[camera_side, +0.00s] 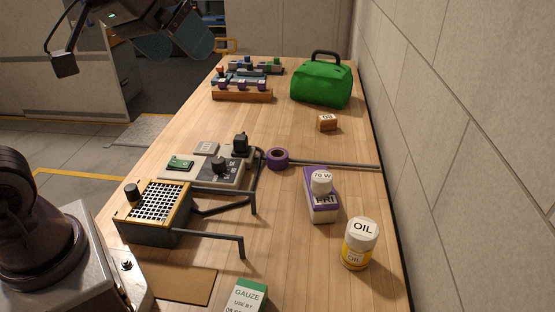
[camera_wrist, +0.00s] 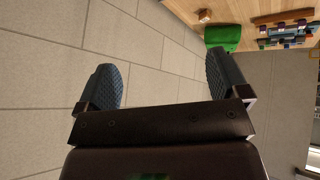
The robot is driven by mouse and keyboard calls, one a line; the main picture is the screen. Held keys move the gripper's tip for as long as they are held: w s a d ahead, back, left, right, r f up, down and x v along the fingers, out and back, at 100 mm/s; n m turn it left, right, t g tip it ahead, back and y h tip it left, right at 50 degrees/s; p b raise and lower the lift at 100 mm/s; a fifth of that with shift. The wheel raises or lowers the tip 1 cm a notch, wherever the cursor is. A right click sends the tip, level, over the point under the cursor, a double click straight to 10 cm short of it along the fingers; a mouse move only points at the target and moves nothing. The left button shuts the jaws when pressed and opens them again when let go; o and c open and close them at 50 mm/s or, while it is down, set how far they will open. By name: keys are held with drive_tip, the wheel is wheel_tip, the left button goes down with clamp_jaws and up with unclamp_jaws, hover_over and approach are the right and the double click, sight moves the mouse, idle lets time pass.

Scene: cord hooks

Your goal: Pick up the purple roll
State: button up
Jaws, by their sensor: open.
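The purple roll (camera_side: 277,159) shows in the side view near the middle of the wooden table, just right of the grey control box. It is a short ring with a dark opening, at the left end of a thin dark rod (camera_side: 335,165). I cannot tell whether the rod passes into it or ends beside it. My gripper (camera_side: 177,43) is high at the upper left, well away from the roll. In the wrist view my gripper (camera_wrist: 165,82) has its two blue textured fingers wide apart with nothing between them. The roll is not discernible in the wrist view.
Near the roll are the control box (camera_side: 220,165) with knobs, a purple-and-white box (camera_side: 319,207) and angled dark hooks (camera_side: 242,245). A yellow oil jar (camera_side: 359,245), gauze box (camera_side: 247,297), grated box (camera_side: 152,228), small orange box (camera_side: 327,123) and green bag (camera_side: 322,85) also stand there. A wall borders the right.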

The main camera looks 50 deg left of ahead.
drive_tip(key=w+d+r+n+t, duration=0.2)
drive_tip(key=w+n+t, duration=0.4)
drive_tip(key=w+n, duration=1.1)
drive_tip(key=w+a+n+y, duration=0.4)
drive_tip(key=w+a+n, duration=0.3)
drive_tip(key=n, duration=0.3)
drive_tip(key=a+f+n+g+y, duration=0.2)
drive_tip(key=a+f+n+y, duration=0.2)
drive_tip(key=a+n, duration=0.65)
drive_tip(key=n, duration=0.2)
approach(277, 156)
drive_tip(key=shift+w+d+r, duration=0.4)
drive_tip(key=shift+w+d, duration=0.05)
drive_tip(key=shift+w, duration=0.1)
drive_tip(key=shift+w+a+f, duration=0.1)
drive_tip(key=shift+f, duration=0.25)
drive_tip(key=x, duration=0.7)
drive_tip(key=shift+a, duration=0.35)
drive_tip(key=c, duration=1)
